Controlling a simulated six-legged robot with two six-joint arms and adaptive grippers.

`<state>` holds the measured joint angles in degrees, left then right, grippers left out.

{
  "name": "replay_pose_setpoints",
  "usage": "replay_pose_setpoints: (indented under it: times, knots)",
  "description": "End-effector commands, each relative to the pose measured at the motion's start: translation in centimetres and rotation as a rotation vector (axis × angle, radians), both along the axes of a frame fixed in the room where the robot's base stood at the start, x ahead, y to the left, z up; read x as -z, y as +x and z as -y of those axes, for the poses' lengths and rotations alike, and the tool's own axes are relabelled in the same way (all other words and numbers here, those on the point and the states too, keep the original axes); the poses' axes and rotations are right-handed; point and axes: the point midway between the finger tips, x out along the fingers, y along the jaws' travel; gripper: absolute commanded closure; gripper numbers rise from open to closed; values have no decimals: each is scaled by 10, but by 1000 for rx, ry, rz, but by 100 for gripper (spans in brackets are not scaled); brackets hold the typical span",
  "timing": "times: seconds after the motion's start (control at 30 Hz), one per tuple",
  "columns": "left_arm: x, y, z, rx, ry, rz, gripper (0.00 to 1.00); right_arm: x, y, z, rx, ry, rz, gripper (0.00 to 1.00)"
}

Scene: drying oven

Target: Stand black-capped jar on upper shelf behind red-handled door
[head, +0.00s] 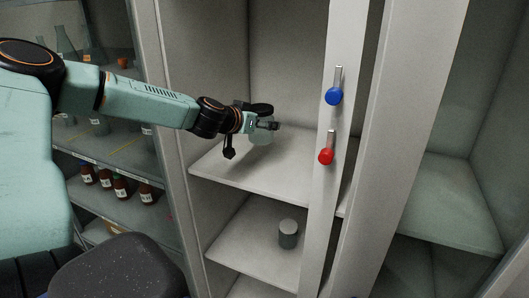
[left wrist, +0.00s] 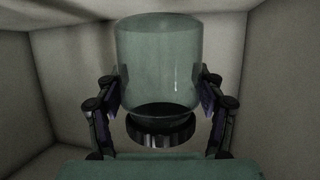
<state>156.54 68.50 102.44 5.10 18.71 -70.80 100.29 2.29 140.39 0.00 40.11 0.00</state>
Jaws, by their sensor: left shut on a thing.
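The jar (head: 262,136) is clear glass with a black cap (head: 261,109) and looks upright in the head view. My left gripper (head: 266,125) is shut on the jar, inside the open cabinet over the upper shelf (head: 225,165). I cannot tell whether the jar's base touches the shelf. In the left wrist view the jar (left wrist: 160,60) sits between the two fingers (left wrist: 160,100), its cap (left wrist: 160,128) toward the bottom of the picture. The red handle (head: 326,155) is on a pale upright panel right of the jar. My right gripper is out of view.
A blue handle (head: 334,96) is above the red one on the same panel. A grey cylinder (head: 288,234) stands on the lower shelf (head: 240,240). Brown bottles (head: 121,187) and glassware fill a cabinet at left. The upper shelf around the jar looks clear. Another compartment at right looks empty.

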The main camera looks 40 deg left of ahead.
Motion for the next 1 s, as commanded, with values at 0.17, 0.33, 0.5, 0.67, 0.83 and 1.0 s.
replay_pose_setpoints:
  times: [0.17,0.33,0.5,0.67,0.83,1.0]
  knots:
    - [31,0,-1,-1,1,-1,66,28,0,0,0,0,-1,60]
    - [41,0,0,-1,1,1,66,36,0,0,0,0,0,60]
    - [45,0,0,-1,0,1,66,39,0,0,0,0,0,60]
    - [60,0,-1,0,2,0,66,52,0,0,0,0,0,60]
    - [78,0,-1,-1,1,0,66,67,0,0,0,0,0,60]
    - [79,0,-1,-1,0,0,66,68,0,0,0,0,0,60]
